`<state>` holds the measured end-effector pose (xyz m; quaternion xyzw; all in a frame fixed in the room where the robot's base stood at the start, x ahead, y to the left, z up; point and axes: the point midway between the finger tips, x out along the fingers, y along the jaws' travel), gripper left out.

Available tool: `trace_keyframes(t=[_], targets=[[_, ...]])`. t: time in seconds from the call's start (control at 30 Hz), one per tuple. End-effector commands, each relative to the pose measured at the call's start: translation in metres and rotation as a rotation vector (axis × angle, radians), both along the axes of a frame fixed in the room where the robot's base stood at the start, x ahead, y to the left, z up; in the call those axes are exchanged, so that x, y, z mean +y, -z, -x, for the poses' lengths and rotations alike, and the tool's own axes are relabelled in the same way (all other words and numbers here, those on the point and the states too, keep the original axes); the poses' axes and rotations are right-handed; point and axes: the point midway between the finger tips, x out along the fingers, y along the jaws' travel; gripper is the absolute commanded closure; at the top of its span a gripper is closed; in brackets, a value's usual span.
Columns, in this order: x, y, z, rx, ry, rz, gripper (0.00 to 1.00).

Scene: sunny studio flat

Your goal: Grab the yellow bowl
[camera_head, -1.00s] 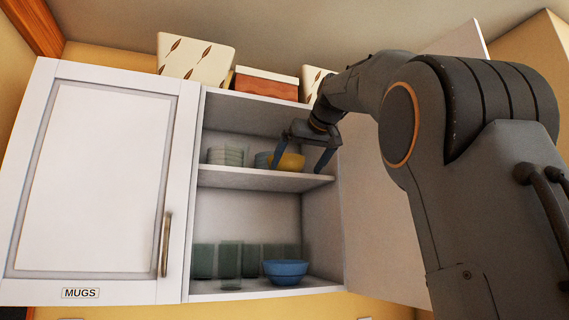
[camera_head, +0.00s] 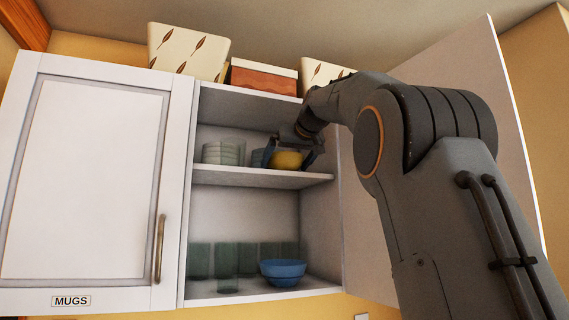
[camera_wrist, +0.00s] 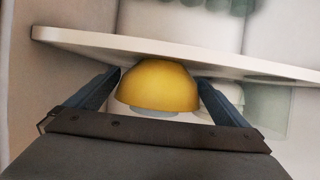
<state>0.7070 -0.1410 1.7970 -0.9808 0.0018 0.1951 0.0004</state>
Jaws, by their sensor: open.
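The yellow bowl (camera_head: 287,160) sits on the upper shelf (camera_head: 240,177) of the open cupboard, near its right side. In the wrist view the yellow bowl (camera_wrist: 158,86) appears between the two blue fingers of my gripper (camera_wrist: 160,88), one on each side. My gripper (camera_head: 289,156) is open and reaches over the shelf around the bowl. I cannot tell whether either finger touches it. The arm covers part of the cupboard's right side.
Another blue bowl (camera_head: 283,271) and several glasses (camera_head: 225,260) stand on the lower shelf. The open door (camera_head: 440,140) is at the right; a shut door marked MUGS (camera_head: 90,180) is at the left.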

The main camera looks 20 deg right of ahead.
Motion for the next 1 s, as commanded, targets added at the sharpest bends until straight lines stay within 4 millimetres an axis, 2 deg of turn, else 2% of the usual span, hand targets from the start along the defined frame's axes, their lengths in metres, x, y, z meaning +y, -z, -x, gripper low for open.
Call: trace_keyframes(t=[0.13, 0.37, 0.77, 0.87, 1.0], targets=[[0.0, 0.0, 0.0, 0.0, 0.0, 0.0, 0.0], [0.0, 0.001, 0.0, 0.0, 0.0, 0.0, 0.37], [0.003, -0.004, 0.003, -0.003, 0.0, 0.001, 0.37], [0.006, -0.008, 0.006, -0.004, 0.0, 0.001, 0.37], [0.005, -0.024, 0.006, -0.004, -0.001, 0.002, 0.37]])
